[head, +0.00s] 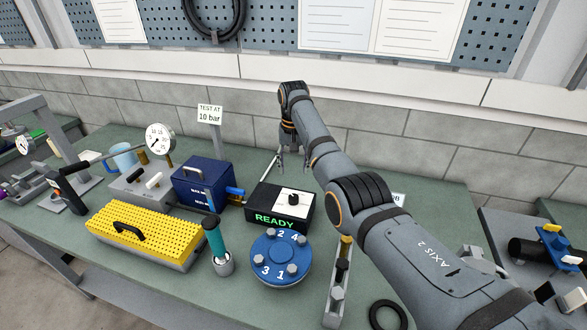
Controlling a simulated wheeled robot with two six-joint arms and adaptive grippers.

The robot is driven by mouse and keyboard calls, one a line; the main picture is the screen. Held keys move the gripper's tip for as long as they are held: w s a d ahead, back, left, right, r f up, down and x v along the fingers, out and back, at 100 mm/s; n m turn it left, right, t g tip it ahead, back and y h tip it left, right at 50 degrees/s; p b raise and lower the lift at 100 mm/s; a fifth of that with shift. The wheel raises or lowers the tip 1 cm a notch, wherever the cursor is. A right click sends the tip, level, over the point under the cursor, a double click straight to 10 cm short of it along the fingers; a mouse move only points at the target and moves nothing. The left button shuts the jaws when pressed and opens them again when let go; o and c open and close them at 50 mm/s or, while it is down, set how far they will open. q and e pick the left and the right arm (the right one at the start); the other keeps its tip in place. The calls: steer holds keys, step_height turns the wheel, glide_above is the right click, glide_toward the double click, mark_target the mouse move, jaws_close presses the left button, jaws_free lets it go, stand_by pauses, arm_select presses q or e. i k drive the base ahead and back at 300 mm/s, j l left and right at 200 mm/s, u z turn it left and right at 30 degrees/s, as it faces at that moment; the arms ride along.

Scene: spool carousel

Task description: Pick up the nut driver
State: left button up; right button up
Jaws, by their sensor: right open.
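A tool with a teal handle (215,242) and a black top, which looks like the nut driver, stands upright in a small steel cup (223,266) at the front middle of the bench. The blue round flange (268,272), numbered 1 to 4 with steel bolts on it, is just to its right. My right gripper (292,163) points down behind the black READY box (264,218), open and empty. It is well behind the teal-handled tool and to its right. My left gripper is not in view.
A narrow rail (335,302) and a black ring (388,315) lie at the front right. My right arm crosses the right side.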

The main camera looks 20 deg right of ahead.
mark_target(210, 224)
steer(key=k+j, duration=0.2)
steer(key=k, duration=0.3)
steer(key=k+j, duration=0.2)
steer(key=k, duration=0.25)
steer(key=k+j, duration=0.2)
steer(key=k, duration=0.3)
